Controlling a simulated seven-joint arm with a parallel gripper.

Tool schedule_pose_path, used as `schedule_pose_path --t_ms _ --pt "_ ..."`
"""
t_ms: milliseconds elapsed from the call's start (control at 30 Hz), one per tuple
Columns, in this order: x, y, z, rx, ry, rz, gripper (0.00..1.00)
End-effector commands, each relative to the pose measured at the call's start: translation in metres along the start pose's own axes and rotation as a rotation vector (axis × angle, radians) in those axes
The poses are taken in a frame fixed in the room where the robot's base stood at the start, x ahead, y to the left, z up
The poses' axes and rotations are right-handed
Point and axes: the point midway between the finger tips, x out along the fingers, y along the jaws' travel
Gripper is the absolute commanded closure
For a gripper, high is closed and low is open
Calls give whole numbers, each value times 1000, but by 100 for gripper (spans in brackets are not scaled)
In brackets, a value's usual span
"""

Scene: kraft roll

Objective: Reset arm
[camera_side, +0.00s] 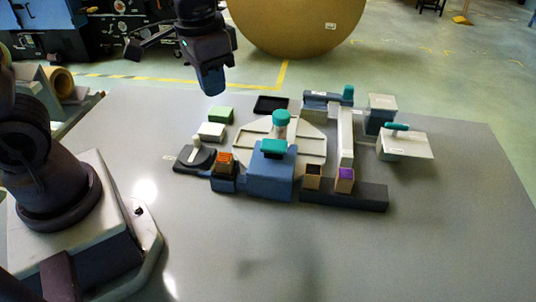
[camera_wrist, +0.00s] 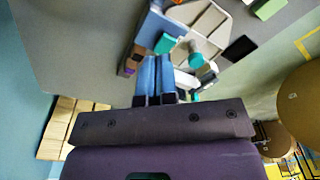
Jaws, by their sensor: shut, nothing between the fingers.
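My gripper (camera_side: 211,80) hangs in the air above the back left part of the grey table (camera_side: 200,255) in the side view, fingers pointing down. In the wrist view its two blue fingers (camera_wrist: 156,80) are together, with nothing seen between them. It is well above the items on the table and touches none of them. My arm reaches in from the left and top of the side view.
A blue and white fixture with a teal knob (camera_side: 281,117) stands mid-table. Around it are a green block (camera_side: 221,114), a white block (camera_side: 211,131), a black tray (camera_side: 271,104), a purple-topped box (camera_side: 345,180) and a white plate (camera_side: 408,146). The table's front is clear.

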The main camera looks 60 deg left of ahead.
Motion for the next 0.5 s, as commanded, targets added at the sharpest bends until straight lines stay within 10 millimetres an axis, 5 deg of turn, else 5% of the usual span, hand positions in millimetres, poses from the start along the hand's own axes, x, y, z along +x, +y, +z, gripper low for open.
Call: schedule_pose_path --t_ms 300,500 --pt "-62 -2 66 -65 250 -6 100" --pt "-83 -3 81 -72 375 -10 100"
